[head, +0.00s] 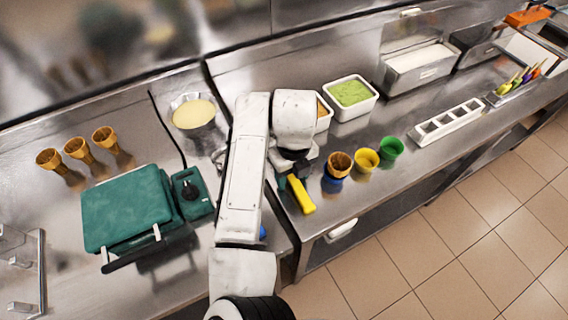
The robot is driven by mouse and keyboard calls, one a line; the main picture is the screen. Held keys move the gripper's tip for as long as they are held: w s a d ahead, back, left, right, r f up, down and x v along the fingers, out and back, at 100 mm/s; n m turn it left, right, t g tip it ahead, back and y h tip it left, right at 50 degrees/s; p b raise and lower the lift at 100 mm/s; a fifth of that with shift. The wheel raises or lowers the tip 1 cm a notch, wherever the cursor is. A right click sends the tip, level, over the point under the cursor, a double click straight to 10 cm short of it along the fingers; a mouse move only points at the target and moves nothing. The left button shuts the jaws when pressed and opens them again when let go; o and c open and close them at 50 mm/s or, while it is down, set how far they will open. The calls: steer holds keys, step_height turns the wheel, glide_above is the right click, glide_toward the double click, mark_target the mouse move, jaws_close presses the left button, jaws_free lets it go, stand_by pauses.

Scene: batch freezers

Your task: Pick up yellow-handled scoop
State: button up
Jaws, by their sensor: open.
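A yellow handle (301,196), seemingly that of the yellow-handled scoop, is at the counter's front, slanting toward the edge. The rest of the scoop is hidden behind or under my gripper. My gripper (289,178) is open, at the upper end of the handle and very close to it. My arm covers part of the counter, and I cannot tell whether the fingers touch the scoop.
A teal waffle iron (127,208) and several cones (77,148) are left. Coloured-handled utensils (515,80) lie far right.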

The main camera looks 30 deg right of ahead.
jaws_close()
stand_by(0.4)
